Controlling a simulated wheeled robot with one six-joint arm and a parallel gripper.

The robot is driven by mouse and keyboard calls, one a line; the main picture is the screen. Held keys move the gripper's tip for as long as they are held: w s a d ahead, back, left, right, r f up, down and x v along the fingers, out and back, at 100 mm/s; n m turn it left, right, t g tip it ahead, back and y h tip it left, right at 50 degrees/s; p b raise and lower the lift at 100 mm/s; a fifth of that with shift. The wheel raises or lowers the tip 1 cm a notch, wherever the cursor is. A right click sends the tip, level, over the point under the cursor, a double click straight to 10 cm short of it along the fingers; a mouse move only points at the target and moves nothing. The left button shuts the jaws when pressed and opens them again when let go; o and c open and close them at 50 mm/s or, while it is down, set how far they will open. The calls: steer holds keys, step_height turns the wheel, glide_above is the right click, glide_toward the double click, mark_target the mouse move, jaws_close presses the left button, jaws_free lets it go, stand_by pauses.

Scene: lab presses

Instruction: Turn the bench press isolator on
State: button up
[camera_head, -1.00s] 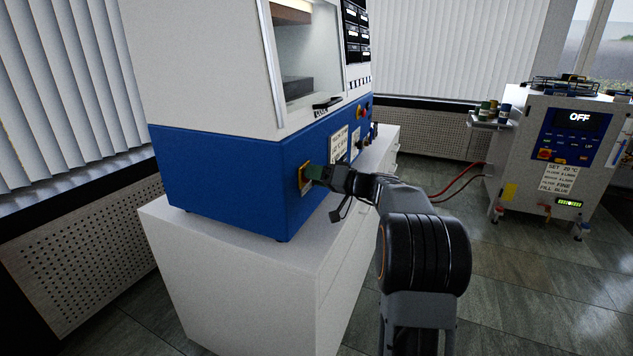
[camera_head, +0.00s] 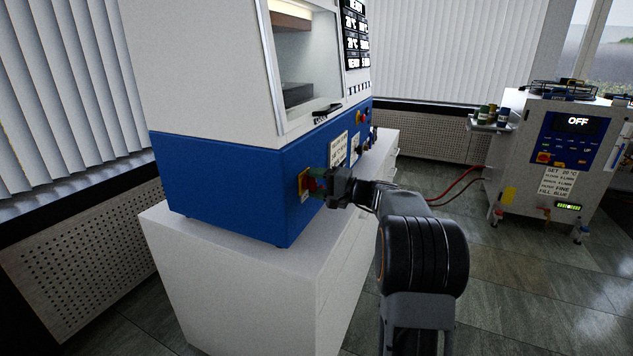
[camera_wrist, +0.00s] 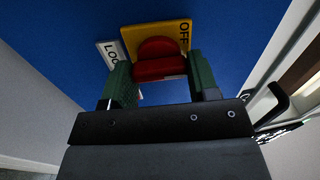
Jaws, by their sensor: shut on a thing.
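The bench press (camera_head: 225,185) is a white cabinet with a blue base, standing on a white cupboard. Its isolator is a red rotary knob (camera_wrist: 160,62) on a yellow plate (camera_head: 304,184) on the blue face. In the wrist view, "OFF" is printed near the right edge of the yellow plate (camera_wrist: 130,36). My gripper (camera_head: 317,184) is at the isolator, and its green fingers (camera_wrist: 160,72) are on either side of the red knob, shut on it. The fingers partly hide the knob in the head view. The press display (camera_head: 356,35) is lit and shows readings.
A second machine (camera_head: 570,150) at the right has a display reading "OFF", with red hoses running to it. Other buttons (camera_head: 363,117) and a white label sit farther along the press's blue face. The tiled floor between the machines is clear.

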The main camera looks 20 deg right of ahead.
steer(key=shift+m, duration=0.5)
steer(key=o, duration=0.9)
steer(key=v, duration=1.4)
steer(key=shift+w, duration=0.1)
